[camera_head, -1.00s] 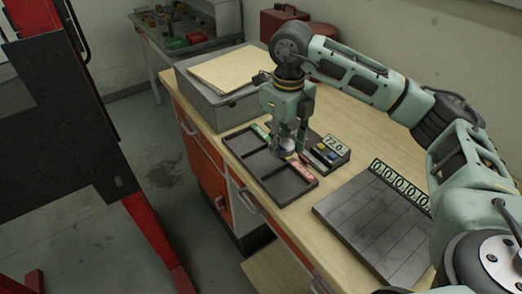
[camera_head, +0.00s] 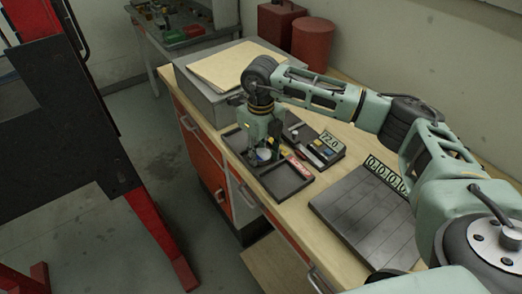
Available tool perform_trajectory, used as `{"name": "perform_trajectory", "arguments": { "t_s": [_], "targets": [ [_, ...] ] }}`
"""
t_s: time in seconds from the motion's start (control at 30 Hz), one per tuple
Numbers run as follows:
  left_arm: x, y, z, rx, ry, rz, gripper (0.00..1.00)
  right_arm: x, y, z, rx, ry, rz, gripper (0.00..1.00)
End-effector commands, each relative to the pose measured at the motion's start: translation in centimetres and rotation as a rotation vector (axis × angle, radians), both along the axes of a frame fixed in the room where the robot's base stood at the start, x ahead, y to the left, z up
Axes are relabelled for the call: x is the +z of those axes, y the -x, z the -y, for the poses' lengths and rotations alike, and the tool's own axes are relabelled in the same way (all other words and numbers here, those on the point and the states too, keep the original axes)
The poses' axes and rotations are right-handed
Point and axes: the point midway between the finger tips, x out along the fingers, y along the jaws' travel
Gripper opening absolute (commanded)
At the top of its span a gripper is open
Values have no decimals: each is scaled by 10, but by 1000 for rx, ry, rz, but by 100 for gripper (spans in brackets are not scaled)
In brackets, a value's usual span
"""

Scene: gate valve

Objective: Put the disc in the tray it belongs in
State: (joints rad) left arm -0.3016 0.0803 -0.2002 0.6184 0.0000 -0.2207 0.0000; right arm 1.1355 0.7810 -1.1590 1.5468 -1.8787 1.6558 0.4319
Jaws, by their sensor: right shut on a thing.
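My right gripper (camera_head: 263,152) points down over the dark divided tray (camera_head: 287,181) on the bench. It is shut on a small pale metallic disc (camera_head: 263,155), partly hidden by the fingers. The disc appears over the tray's middle to far-left part; I cannot tell whether it touches the tray floor. A red label (camera_head: 299,168) marks the tray's near-right section, which looks empty. The label at the far-left section is hidden behind my gripper. My left gripper is not in view.
A grey slatted board (camera_head: 365,220) with numbered tags lies nearer on the right. A grey box (camera_head: 210,92) with a folder on top stands behind the tray.

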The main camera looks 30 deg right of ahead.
Motion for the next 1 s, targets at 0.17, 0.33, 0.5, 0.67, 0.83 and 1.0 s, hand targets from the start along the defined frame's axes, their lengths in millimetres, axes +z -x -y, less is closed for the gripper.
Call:
{"name": "perform_trajectory", "arguments": {
  "t_s": [0.17, 0.33, 0.5, 0.67, 0.83, 1.0],
  "targets": [
    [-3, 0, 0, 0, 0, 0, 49, -3, 0, 0, 0, 0, 0, 41],
    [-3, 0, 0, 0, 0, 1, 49, -3, 0, 0, 0, 0, 0, 44],
    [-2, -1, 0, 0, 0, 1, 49, -1, 0, 0, 0, 0, 0, 44],
    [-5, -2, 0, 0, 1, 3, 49, 9, -1, 0, 0, -1, 2, 44],
    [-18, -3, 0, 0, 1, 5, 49, 42, -2, 0, 0, -1, 6, 44],
    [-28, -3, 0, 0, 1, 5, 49, 80, -1, -1, 1, -2, 6, 44]
  ]
}}
